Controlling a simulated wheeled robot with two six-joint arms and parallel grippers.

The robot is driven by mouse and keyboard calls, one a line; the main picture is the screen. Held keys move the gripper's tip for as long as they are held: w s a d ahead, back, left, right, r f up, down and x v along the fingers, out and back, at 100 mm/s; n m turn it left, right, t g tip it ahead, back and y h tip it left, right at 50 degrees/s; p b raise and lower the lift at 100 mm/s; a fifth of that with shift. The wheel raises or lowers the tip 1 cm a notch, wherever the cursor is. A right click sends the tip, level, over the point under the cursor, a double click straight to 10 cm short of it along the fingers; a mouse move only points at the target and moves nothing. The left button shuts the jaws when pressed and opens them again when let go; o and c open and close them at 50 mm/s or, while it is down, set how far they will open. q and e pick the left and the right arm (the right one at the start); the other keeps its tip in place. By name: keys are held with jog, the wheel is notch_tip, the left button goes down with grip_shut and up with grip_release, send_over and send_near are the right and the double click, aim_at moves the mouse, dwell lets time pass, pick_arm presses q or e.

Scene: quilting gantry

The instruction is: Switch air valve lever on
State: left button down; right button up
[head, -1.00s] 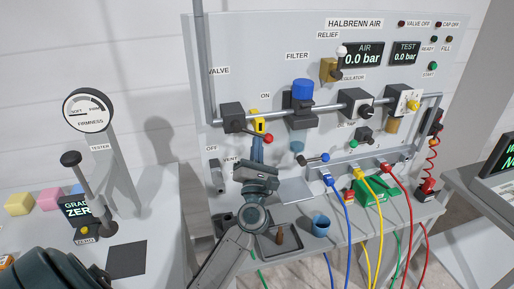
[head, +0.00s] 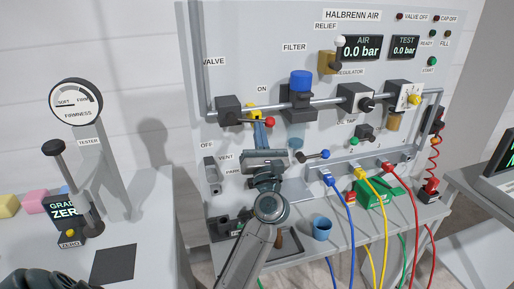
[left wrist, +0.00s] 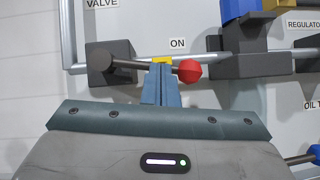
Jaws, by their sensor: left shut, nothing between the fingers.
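The air valve lever is a dark rod with a red ball knob (head: 270,122), running right from a dark block (head: 228,111) on the pipe. In the left wrist view the rod (left wrist: 127,64) is nearly level, dipping slightly toward the red knob (left wrist: 190,71). A yellow part (head: 254,110) lies behind it. My left gripper (head: 258,124) is shut and empty. In the left wrist view its fingertips (left wrist: 161,68) are at the lever, left of the knob, hiding part of the rod; I cannot tell whether they touch it.
The ON label (head: 262,89) is above the lever; OFF (head: 206,146) is lower left. The AIR display (head: 360,47) reads 0.0 bar. A blue-capped filter (head: 301,81) stands right of the knob. A blue-knobbed lever (head: 325,154) and a blue cup (head: 321,228) are below right.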

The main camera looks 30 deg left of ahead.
pick_arm(q)
jog(key=n+g+y+b, duration=0.1)
jog(key=n, duration=0.1)
jog(key=r+n+g+y+b, duration=0.1)
jog(key=shift+w+d+r+n+b, duration=0.1)
jog(key=shift+w+d+n+b, duration=0.1)
jog(key=shift+n+b, duration=0.2)
pick_arm(e)
jog(key=f, duration=0.3)
jog(key=shift+w+d+f, duration=0.1)
jog(key=shift+w+f, duration=0.1)
jog(key=shift+f, duration=0.05)
